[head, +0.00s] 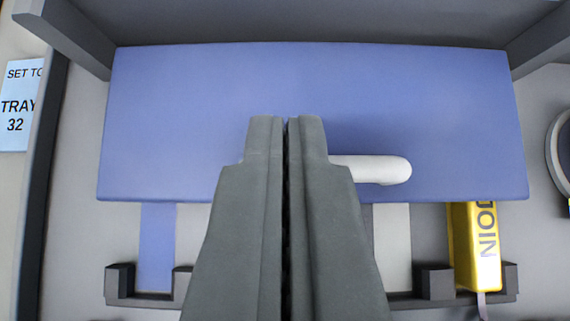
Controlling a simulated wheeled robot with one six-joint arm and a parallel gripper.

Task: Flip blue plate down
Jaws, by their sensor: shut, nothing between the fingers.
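The blue plate (430,110) is a wide flat panel across the middle of the head view. A white rounded handle (375,169) lies on its lower part, right of centre, and its left part is hidden behind my gripper. My gripper (285,120) is shut and empty. Its fingertips show in front of the plate's middle, just left of the visible handle. I cannot tell whether the fingers touch the plate or the handle.
A blue strip (157,245) and a pale strip (392,245) run below the plate. Dark walls flank it. A label reading "TRAY 32" (17,106) is at left.

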